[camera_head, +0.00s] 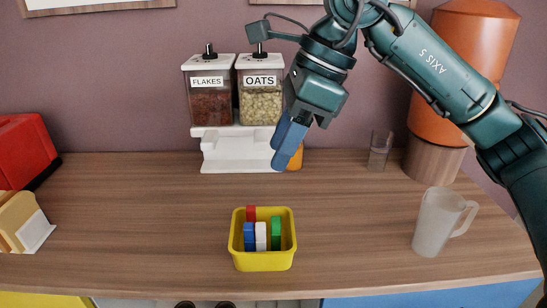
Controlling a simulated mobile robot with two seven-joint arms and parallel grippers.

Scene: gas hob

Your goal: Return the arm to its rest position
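My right arm (420,62) comes in from the upper right, bent high above the counter. Its gripper (283,150) hangs in the air near the middle of the view, fingers pointing down and slightly left. It shows in front of the right part of the white dispenser stand. The blue fingers overlap from this angle, so their gap is unclear, and no held thing shows. My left gripper is not in view.
A yellow bin (264,262) with several coloured blocks stands at the counter's front middle. FLAKES (211,102) and OATS (260,104) dispensers stand behind. A frosted jug (436,225), a clear glass (380,150) and an orange-brown container (470,45) are right. A red thing (22,150) is left.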

